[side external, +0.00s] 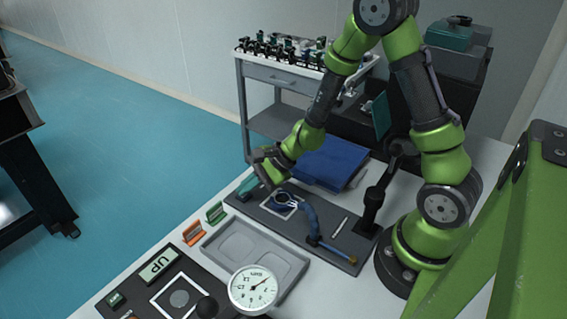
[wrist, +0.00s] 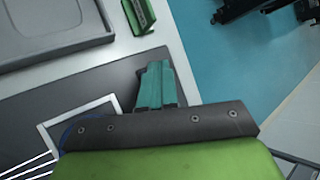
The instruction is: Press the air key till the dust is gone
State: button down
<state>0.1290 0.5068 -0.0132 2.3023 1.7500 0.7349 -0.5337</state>
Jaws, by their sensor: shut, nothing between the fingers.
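A teal key (side external: 247,187) sits at the far left end of a dark grey plate (side external: 335,222); it also shows in the wrist view (wrist: 156,82), partly covered by my gripper's dark bar. My gripper (side external: 264,173) is shut and empty, low beside the key; I cannot tell whether it touches it. A white-edged square (side external: 292,212) lies on the plate just past the key, with a ring at the end of a curved blue tube (side external: 307,220) over it. The wrist view shows part of that square (wrist: 82,120), mostly hidden by my gripper. Dust is too small to make out.
A grey tray (side external: 293,270), an orange block (side external: 193,233) and a green block (side external: 216,212) stand nearby. A dial gauge (side external: 253,289) and an "UP" sign (side external: 160,264) are at the front.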

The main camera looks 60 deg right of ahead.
aim_at(248, 197)
jog(key=shift+r, duration=0.85)
jog(key=shift+r, duration=2.5)
jog(key=shift+s+a, duration=0.1)
jog(key=shift+s, duration=0.1)
jog(key=s+d+r+n+h, duration=0.2)
jog(key=s+r+n+h, duration=0.2)
jog(key=s+r+n, duration=1)
jog(key=s+r, duration=0.1)
jog(key=s, duration=0.1)
jog(key=shift+s+r+n, duration=0.3)
jog(key=shift+s+r, duration=0.1)
